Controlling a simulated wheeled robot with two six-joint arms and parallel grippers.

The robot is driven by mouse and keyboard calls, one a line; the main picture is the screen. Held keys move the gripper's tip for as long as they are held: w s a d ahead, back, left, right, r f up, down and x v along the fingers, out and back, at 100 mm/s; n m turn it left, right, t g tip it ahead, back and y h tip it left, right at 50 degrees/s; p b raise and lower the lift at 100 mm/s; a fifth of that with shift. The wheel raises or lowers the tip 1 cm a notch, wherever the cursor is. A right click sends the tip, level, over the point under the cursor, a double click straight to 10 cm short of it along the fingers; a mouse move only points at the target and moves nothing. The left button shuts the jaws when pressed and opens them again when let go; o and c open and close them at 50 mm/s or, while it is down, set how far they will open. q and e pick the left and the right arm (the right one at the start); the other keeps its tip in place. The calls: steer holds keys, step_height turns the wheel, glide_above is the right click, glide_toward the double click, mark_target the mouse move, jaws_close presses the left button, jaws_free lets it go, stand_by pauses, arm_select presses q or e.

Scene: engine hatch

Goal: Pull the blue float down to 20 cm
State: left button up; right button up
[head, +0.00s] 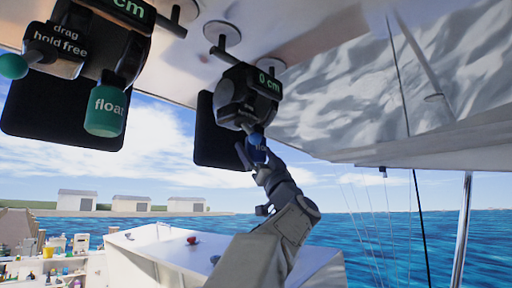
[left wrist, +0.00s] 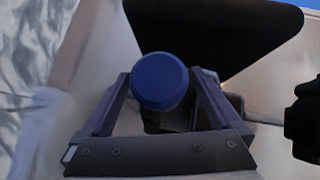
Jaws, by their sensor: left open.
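The blue float (head: 257,141) hangs under a dark unit (head: 236,103) on the white ceiling panel. A green-lit display (head: 269,84) on that unit reads 0 cm. My left gripper (head: 256,157) reaches up from below to the float, with its jaws open. In the left wrist view the round blue end of the float (left wrist: 160,81) sits between the two spread fingers. Contact between fingers and float cannot be told. The float's upper part and its line are hidden behind the fingers and unit. My right gripper is not in view.
A green float (head: 106,107) marked "float" hangs from a similar unit at the upper left, with "drag", "hold", "free" lettering (head: 60,45). A dark panel (head: 214,140) stands behind the blue float's unit. A metal pole (head: 462,235) and thin lines are at right. Below the float is open air.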

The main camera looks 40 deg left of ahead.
arm_select(q)
jaws_close()
step_height(320, 180, down, 20)
steer(key=b, duration=1.8)
jaws_free()
steer(key=b+v, duration=0.5)
steer(key=v, duration=0.5)
steer(key=shift+d+f, duration=0.2)
steer(key=shift+d, duration=0.05)
